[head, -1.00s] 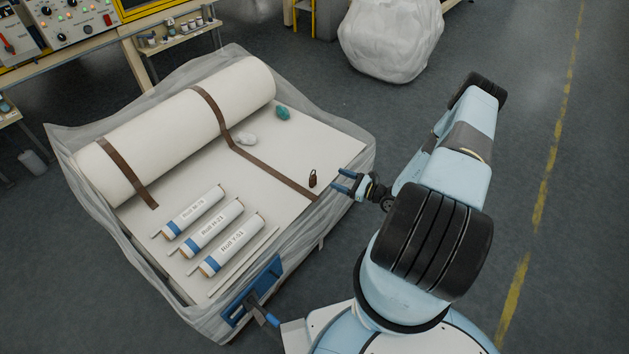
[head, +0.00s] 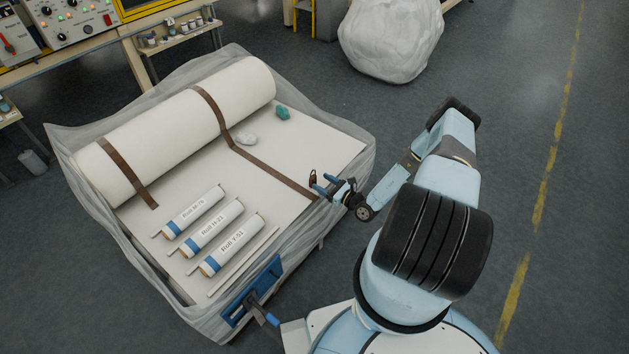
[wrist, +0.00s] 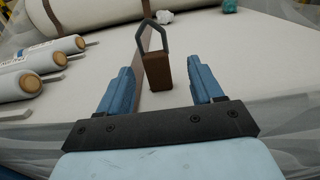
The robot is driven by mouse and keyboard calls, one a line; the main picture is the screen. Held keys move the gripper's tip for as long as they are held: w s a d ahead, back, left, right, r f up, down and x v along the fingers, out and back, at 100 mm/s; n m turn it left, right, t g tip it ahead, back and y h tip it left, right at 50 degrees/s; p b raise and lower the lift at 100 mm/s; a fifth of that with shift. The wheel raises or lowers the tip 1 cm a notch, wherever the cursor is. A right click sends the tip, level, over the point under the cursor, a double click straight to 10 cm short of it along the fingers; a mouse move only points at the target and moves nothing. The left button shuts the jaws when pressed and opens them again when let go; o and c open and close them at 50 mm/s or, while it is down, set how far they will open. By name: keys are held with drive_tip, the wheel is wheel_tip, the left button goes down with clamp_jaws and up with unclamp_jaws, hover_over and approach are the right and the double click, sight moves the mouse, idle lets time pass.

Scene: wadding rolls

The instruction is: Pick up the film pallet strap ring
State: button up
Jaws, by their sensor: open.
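The strap ring (wrist: 153,38) is a dark grey loop standing up from a short brown strap piece (wrist: 158,72). In the head view the ring (head: 313,174) shows small near the right edge of the wrapped pallet (head: 330,138), by the end of a long brown strap. My gripper (head: 321,183) is open and empty at that edge, with its blue fingers close to the ring. In the wrist view my gripper (wrist: 161,82) has one finger to each side of the strap piece, which stands upright between and slightly beyond the fingertips. I cannot tell whether anything touches.
A large white roll (head: 180,125) lies across the pallet's far side. Several small labelled rolls (head: 212,231) lie at the near left. A white crumpled lump (head: 246,138) and a teal lump (head: 282,112) lie farther back. Clear film (head: 357,155) rises around the pallet edge.

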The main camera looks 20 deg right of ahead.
sight(315, 179)
drive_tip(key=shift+a+f+x, duration=0.1)
drive_tip(key=shift+x, duration=1.3)
drive_tip(key=shift+a+f+x, duration=0.1)
drive_tip(key=shift+x, duration=1.3)
drive_tip(key=shift+s, duration=0.15)
drive_tip(key=shift+c, duration=0.2)
drive_tip(key=c, duration=1)
drive_tip(key=shift+r, duration=0.1)
